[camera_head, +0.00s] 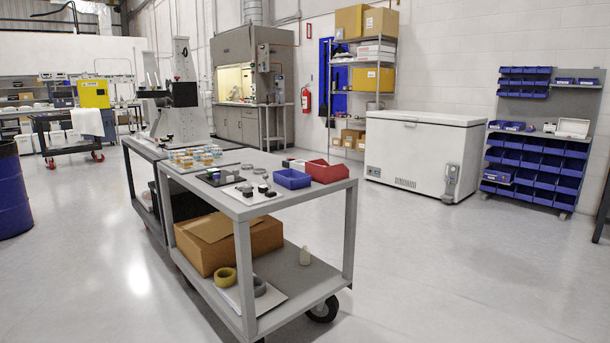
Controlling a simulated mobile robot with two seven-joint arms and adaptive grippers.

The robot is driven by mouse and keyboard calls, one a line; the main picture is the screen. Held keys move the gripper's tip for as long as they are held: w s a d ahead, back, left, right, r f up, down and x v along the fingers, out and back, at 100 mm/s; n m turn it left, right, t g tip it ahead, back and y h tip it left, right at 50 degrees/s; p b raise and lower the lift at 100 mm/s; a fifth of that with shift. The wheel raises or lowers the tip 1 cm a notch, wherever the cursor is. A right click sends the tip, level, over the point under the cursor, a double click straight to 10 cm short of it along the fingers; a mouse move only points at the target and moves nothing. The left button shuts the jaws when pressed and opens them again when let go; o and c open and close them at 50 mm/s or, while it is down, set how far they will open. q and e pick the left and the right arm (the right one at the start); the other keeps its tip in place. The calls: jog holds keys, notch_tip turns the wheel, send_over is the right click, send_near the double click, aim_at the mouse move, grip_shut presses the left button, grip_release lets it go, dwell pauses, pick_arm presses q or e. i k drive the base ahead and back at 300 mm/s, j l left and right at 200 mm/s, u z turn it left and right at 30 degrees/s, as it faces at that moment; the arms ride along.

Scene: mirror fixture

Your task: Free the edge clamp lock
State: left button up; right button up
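A tall grey fixture with a dark cylindrical part (182,94) stands on the rear cart, left of the picture's middle. It looks like the mirror fixture. It is far from the camera, and I cannot make out an edge clamp or its lock on it. Neither of my grippers is in the view.
A grey two-shelf cart (300,205) stands in front, bearing a blue bin (292,179), a red bin (327,172) and small parts. A cardboard box (222,240) is on its lower shelf. A white chest freezer (424,155) and blue drum (13,190) flank open floor.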

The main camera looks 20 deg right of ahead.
aim_at(265, 177)
jog(key=i+j+z, duration=0.25)
jog(key=i+z, duration=0.2)
jog(key=i+j+z, duration=0.4)
jog(key=i+j, duration=0.35)
jog(key=i+j+z, duration=0.1)
jog(key=i+j, duration=0.25)
jog(key=j, duration=0.15)
